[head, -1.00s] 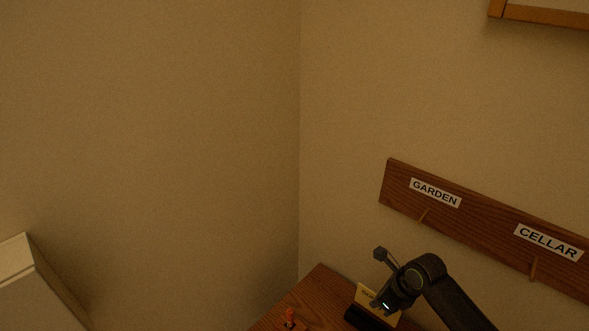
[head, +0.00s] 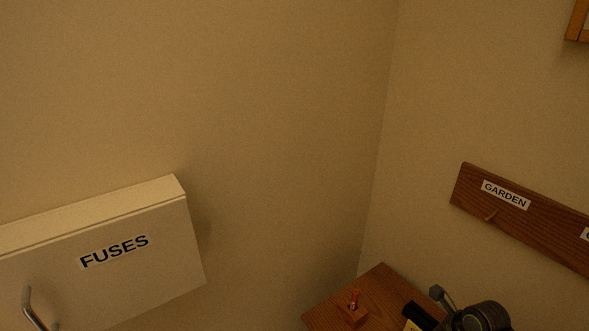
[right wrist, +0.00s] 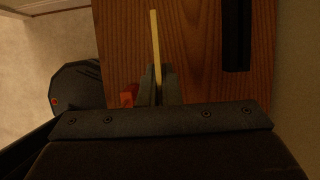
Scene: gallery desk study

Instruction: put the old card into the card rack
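The old card (right wrist: 155,45) is a thin, pale yellow strip seen edge-on in the right wrist view. Its near end is between the fingers of my right gripper (right wrist: 158,88), which is shut on it. In the head view a yellow corner of the card (head: 411,326) shows at the bottom edge beside my right arm. The long black piece, which looks like the card rack (right wrist: 237,35), lies on the desk to the right of the card and apart from it; it also shows in the head view (head: 421,314). My left gripper is not in view.
The wooden desk (head: 377,284) stands in the wall corner. A small wooden block with a red piece (head: 354,300) is on it. A FUSES box (head: 150,270) with a handle is on the left wall. A labelled GARDEN board (head: 535,221) is on the right wall.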

